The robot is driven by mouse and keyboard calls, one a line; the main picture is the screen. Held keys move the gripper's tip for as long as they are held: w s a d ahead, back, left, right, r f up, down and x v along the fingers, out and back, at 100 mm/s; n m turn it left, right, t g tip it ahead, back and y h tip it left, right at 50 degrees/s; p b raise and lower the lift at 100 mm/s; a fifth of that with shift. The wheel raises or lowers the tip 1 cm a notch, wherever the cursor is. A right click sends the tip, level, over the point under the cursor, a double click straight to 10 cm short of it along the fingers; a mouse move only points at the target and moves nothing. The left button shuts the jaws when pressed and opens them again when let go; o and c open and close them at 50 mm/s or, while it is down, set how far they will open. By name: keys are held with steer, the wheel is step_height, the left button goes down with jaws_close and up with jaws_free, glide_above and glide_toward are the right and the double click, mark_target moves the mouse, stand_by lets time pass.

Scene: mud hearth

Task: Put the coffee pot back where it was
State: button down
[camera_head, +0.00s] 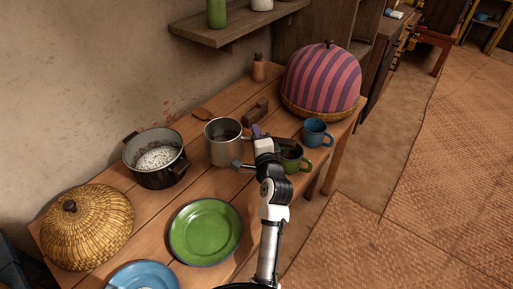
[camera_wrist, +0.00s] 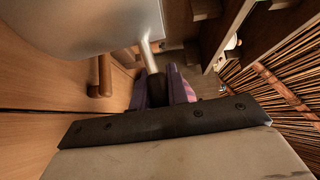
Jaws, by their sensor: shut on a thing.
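The coffee pot (camera_head: 221,148) is a grey metal vessel with an open top, upright over the middle of the wooden table. My gripper (camera_head: 246,148) is at its right side, shut on its handle. In the wrist view the pot's pale grey body (camera_wrist: 85,22) fills the upper left. Its thin metal handle (camera_wrist: 150,55) ends in a dark grip between the purple fingers of my gripper (camera_wrist: 164,90). I cannot tell whether the pot's base touches the table. My wrist partly covers the green mug (camera_head: 293,160) behind it.
The wooden table (camera_head: 180,192) holds a speckled pot (camera_head: 155,158) left of the coffee pot, a green plate (camera_head: 205,232) in front, a blue mug (camera_head: 316,133) and a striped dome cover (camera_head: 322,80) to the right. A woven basket lid (camera_head: 87,228) stands at the left. Brown wooden pieces (camera_head: 256,110) lie behind.

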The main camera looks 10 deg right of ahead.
steer(key=shift+f, duration=2.7)
steer(key=shift+f+b, duration=0.2)
steer(key=shift+b, duration=0.2)
steer(key=c, duration=1.4)
jaws_free()
steer(key=shift+o, duration=0.2)
